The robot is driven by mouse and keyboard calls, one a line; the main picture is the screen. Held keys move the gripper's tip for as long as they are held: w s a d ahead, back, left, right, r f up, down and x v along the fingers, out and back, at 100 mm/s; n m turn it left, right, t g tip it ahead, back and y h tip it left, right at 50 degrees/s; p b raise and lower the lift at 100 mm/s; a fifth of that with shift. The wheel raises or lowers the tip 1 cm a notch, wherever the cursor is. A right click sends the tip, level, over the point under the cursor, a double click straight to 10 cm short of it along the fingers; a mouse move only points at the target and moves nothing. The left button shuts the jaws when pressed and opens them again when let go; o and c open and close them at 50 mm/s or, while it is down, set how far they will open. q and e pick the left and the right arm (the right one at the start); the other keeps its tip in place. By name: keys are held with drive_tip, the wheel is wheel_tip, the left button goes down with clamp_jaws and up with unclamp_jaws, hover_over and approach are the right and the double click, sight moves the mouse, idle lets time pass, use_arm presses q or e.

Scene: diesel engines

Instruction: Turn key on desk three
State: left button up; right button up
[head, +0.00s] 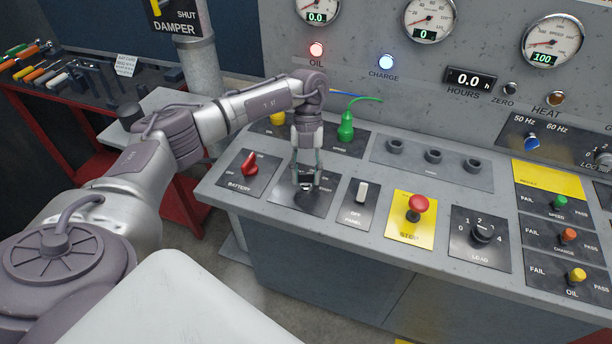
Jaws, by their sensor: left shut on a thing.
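The key switch sits on a black plate (320,203) on the sloping desk panel, between the battery switch and the panel switch. My left gripper (306,185) points down over this plate, with its fingertips at the switch. It is shut on the key, which its fingers mostly hide. I cannot tell the key's turn position. The plate's lettering is partly covered. My right gripper is not in view.
A red battery knob (250,164) stands left of the gripper, a white panel toggle (362,192) right of it. A red stop button (417,208) and load dial (483,234) lie further right. A green plug with cable (346,127) rises behind.

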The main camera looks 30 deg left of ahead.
use_arm(q)
drive_tip(key=shift+m, duration=0.5)
drive_tip(key=o, duration=1.1)
drive_tip(key=shift+o, duration=0.2)
drive_tip(key=v, duration=1.2)
drive_tip(key=shift+d, duration=0.15)
